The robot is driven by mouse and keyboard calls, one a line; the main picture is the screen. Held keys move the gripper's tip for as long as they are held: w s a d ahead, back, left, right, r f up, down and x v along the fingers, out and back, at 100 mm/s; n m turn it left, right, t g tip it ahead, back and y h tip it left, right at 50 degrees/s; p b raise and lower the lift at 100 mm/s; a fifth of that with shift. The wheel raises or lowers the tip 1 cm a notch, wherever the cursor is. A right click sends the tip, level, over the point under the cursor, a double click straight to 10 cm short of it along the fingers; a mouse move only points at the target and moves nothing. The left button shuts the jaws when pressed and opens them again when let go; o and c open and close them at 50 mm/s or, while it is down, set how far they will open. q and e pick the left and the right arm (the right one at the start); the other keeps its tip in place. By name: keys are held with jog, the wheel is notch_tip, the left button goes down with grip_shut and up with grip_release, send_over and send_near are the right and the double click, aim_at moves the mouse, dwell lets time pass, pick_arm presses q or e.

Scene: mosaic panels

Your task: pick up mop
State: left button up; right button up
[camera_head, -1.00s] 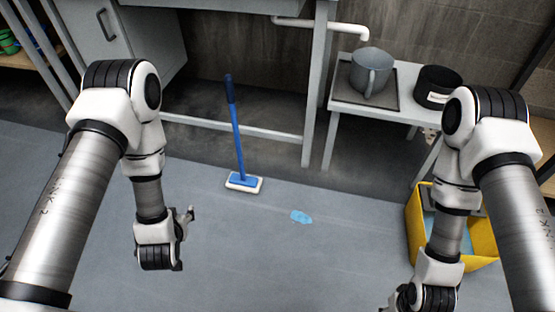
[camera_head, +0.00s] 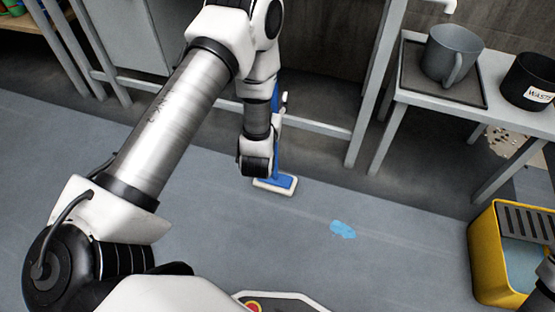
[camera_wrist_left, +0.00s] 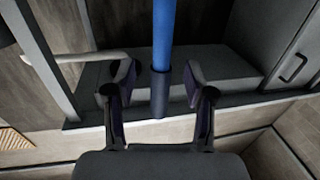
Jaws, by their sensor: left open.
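The mop stands upright on the floor, with a blue handle and a flat blue head (camera_head: 275,181) with a white pad. My left forearm and wrist hide part of the handle in the head view. My left gripper (camera_head: 283,103) is at the upper part of the handle. In the left wrist view the blue handle (camera_wrist_left: 163,42) with its dark end grip (camera_wrist_left: 159,95) lies between the two open fingers of the left gripper (camera_wrist_left: 160,84), with a gap on each side.
A blue puddle (camera_head: 342,229) lies on the grey floor right of the mop. A yellow bucket (camera_head: 484,254) stands at the right. A low table (camera_head: 409,96) holds a grey pitcher (camera_head: 449,55) and a black waste bin (camera_head: 531,82). A bench frame (camera_head: 376,88) stands behind the mop.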

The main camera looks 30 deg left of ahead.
pick_arm(q)
jog(key=b+x, duration=0.2)
jog(key=x, duration=0.4)
jog(key=shift+a+r, duration=0.1)
grip_shut()
jog(key=shift+r, duration=0.1)
